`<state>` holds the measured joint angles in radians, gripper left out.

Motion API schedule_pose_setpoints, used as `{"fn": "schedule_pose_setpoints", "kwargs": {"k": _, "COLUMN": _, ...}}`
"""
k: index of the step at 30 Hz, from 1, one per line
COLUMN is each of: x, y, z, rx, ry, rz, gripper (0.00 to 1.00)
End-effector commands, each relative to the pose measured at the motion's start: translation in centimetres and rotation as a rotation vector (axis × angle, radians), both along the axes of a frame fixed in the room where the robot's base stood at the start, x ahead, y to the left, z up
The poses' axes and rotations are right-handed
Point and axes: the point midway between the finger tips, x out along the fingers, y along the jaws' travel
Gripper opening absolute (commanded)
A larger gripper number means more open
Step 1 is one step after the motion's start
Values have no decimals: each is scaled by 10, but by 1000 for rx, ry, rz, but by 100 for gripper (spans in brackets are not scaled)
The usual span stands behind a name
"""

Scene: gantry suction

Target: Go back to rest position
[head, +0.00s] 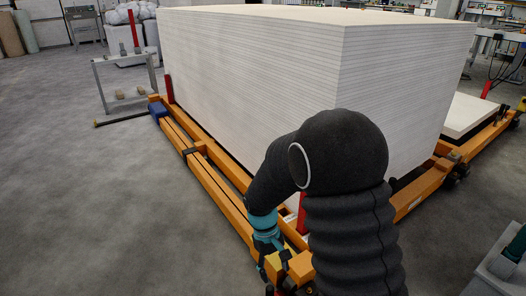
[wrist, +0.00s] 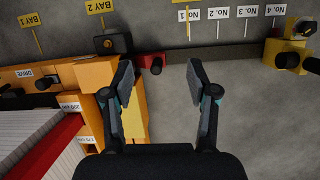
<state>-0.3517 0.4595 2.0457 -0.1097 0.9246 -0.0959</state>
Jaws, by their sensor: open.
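My gripper (wrist: 159,82) is open in the wrist view, its two dark fingers spread apart with nothing between the pads. A red knob (wrist: 152,64) on a dark bar shows just beyond the gap, nearer the left finger. I cannot tell how far it is from the fingertips. In the head view my dark, sleeved arm reaches forward and bends down to the left, with a teal wrist near the orange frame (head: 205,178).
A large stack of white boards (head: 250,85) stands on the orange frame. In the wrist view, BAY signs (wrist: 99,7), number plates (wrist: 222,12) and a yellow block with a black knob (wrist: 288,55) surround the gripper. Open grey floor (head: 80,210) lies at left.

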Motion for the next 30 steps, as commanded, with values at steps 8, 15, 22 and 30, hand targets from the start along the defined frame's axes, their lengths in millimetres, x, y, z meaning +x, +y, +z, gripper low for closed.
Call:
{"fn": "schedule_pose_setpoints", "kwargs": {"k": 8, "x": -33, "y": -31, "z": 94, "rx": 62, "ry": -135, "rz": -145, "gripper": 59}}
{"fn": "schedule_pose_setpoints", "kwargs": {"k": 15, "x": -67, "y": -57, "z": 159, "rx": 116, "ry": -256, "rz": -252, "gripper": 59}}
{"fn": "schedule_pose_setpoints", "kwargs": {"k": 22, "x": -101, "y": -80, "z": 211, "rx": 166, "ry": -383, "rz": -339, "gripper": 59}}
{"fn": "schedule_pose_setpoints", "kwargs": {"k": 30, "x": -141, "y": -104, "z": 267, "rx": 216, "ry": -554, "rz": -417, "gripper": 59}}
